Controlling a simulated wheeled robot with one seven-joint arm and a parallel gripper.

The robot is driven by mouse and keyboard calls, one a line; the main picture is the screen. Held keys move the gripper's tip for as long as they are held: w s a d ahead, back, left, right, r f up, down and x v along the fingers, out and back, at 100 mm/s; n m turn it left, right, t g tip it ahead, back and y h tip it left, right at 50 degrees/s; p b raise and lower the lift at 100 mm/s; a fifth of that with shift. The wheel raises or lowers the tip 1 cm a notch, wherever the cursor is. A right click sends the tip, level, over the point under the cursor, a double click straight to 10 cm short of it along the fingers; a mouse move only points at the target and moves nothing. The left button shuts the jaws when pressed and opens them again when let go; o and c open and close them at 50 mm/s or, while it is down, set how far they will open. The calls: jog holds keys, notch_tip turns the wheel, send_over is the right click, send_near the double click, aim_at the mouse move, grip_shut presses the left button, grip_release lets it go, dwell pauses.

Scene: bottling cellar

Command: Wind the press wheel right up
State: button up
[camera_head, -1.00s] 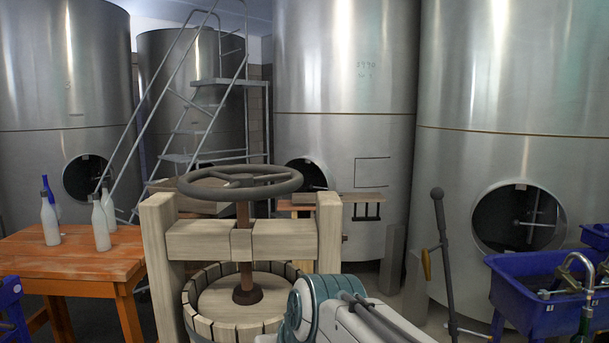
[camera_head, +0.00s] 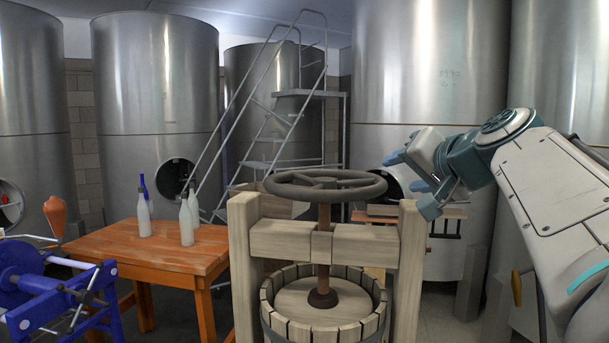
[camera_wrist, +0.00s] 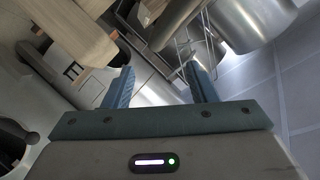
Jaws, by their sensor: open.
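The press wheel (camera_head: 345,194) is a dark grey hand wheel lying level on top of a brown upright screw (camera_head: 324,230). The screw passes down through the pale wooden crossbeam (camera_head: 280,238) to a round wooden plate (camera_head: 300,297) inside the slatted basket (camera_head: 292,325). A clear length of screw shows between beam and plate. My gripper (camera_head: 410,182) is raised to the right of the wheel, apart from it, open and empty. In the wrist view its two blue fingers (camera_wrist: 158,82) stand apart with nothing between them.
An orange table (camera_head: 160,258) with several bottles (camera_head: 187,222) stands left of the press. A blue machine (camera_head: 60,290) is at the lower left. Large steel tanks (camera_head: 160,75) and a metal stair (camera_head: 250,110) stand behind. Two wooden posts (camera_head: 412,270) flank the basket.

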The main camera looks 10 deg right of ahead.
aim_at(381, 179)
jog(key=p+x, duration=0.2)
jog(key=x, duration=0.7)
jog(key=shift+w+a, duration=0.1)
grip_shut()
jog(key=shift+f, duration=0.1)
